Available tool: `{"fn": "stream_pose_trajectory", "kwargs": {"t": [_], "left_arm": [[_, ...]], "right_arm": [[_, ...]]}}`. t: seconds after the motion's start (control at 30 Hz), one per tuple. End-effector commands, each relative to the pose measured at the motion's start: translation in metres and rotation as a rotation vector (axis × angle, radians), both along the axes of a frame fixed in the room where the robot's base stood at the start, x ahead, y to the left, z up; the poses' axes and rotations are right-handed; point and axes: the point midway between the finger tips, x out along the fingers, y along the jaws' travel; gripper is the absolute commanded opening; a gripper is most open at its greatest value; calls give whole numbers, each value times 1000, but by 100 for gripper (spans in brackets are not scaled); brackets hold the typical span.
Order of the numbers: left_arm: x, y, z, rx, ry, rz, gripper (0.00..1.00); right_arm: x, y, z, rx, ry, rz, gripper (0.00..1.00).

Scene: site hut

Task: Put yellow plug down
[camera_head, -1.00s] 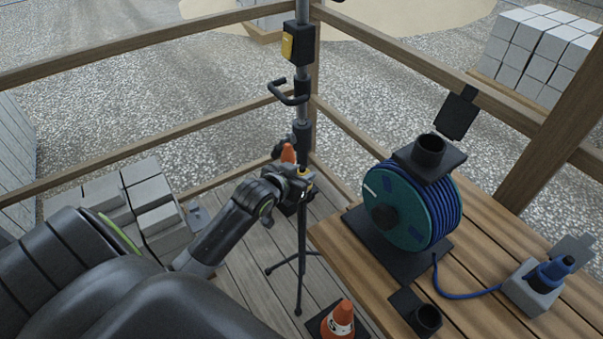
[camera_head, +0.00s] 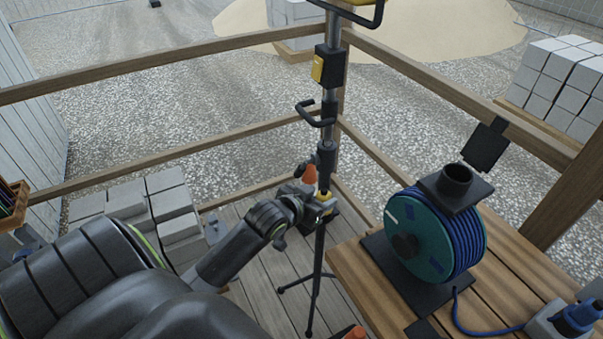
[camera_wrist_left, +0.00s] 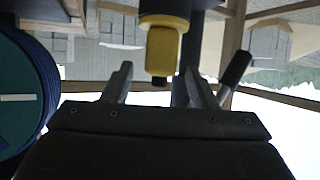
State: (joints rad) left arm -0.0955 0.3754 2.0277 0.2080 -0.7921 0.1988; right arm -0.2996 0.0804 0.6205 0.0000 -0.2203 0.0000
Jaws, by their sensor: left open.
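The yellow plug (camera_wrist_left: 165,40), with a black part above it, shows in the left wrist view just beyond my left gripper (camera_wrist_left: 158,76). The jaws are open, one finger to each side of the plug's narrow tip. In the head view a small patch of yellow plug (camera_head: 324,194) shows at the end of my left gripper (camera_head: 314,197), beside the pole of a tripod stand (camera_head: 319,235). The gripper partly hides it, and I cannot tell what the plug rests on. My right gripper is out of view.
A wooden bench (camera_head: 353,288) at right carries a blue cable reel (camera_head: 421,238), a black cup holder (camera_head: 457,182) and a grey socket block (camera_head: 545,326) with a blue plug. Wooden rails (camera_head: 150,62) enclose the deck. Grey blocks (camera_head: 165,205) stand at left.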

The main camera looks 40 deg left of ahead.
Motion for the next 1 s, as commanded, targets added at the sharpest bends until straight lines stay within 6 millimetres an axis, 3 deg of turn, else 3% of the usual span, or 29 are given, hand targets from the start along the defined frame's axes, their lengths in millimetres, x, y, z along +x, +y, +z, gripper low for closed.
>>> {"fn": "stream_pose_trajectory", "kwargs": {"t": [0.3, 0.5, 0.87, 1.0], "left_arm": [[-57, 0, 27, 5, 1, -1, 52], [-79, 0, 38, 3, 1, -1, 52], [-87, 0, 42, 0, 0, 0, 52], [-84, 5, 29, 1, 19, 14, 52]], "right_arm": [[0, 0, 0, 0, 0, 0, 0], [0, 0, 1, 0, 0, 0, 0], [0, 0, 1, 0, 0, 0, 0], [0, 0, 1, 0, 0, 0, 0]]}}
